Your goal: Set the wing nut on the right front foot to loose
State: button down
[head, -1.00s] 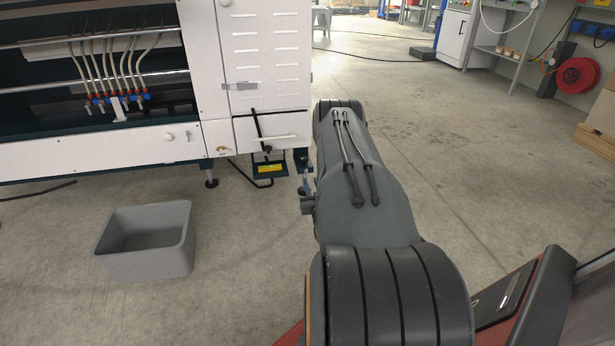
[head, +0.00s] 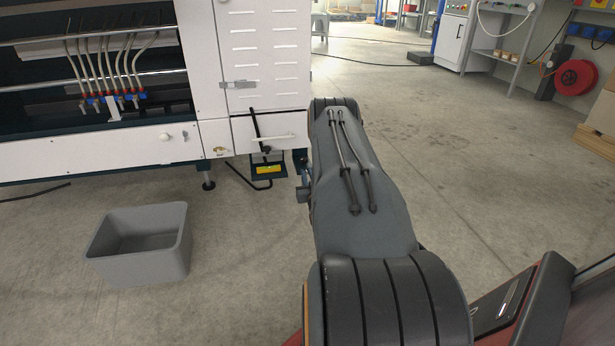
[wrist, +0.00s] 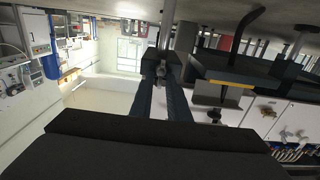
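The right front foot shows in the wrist view as an upright metal rod (wrist: 167,25), with the picture turned upside down. A small grey metal piece, seemingly the wing nut (wrist: 160,72), sits on it between my fingertips. My gripper (wrist: 161,66) has one dark finger on each side of this piece. A gap shows between the fingers, but whether the tips touch the piece is not clear. The wing nut's setting cannot be read.
A grey open bin (head: 140,268) stands on the floor at the left. A dark bracket with a yellow label (head: 267,170) and a black lever (head: 255,125) are close to the foot. Another foot (head: 209,182) stands further left.

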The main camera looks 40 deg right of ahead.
jog(key=shift+n, duration=0.3)
jog(key=shift+w+a+f+n+p, duration=0.2)
jog(key=shift+n+p, duration=0.9)
jog(key=shift+n, duration=1.95)
jog(key=shift+s+a+f+n+p, duration=0.2)
jog(key=shift+n+p, duration=0.95)
jog(key=shift+n, duration=1.85)
jog(key=shift+w+f+n+p, duration=0.25)
jog(key=shift+n+p, duration=0.85)
jog(key=shift+n, duration=1.95)
jog(key=shift+s, duration=0.1)
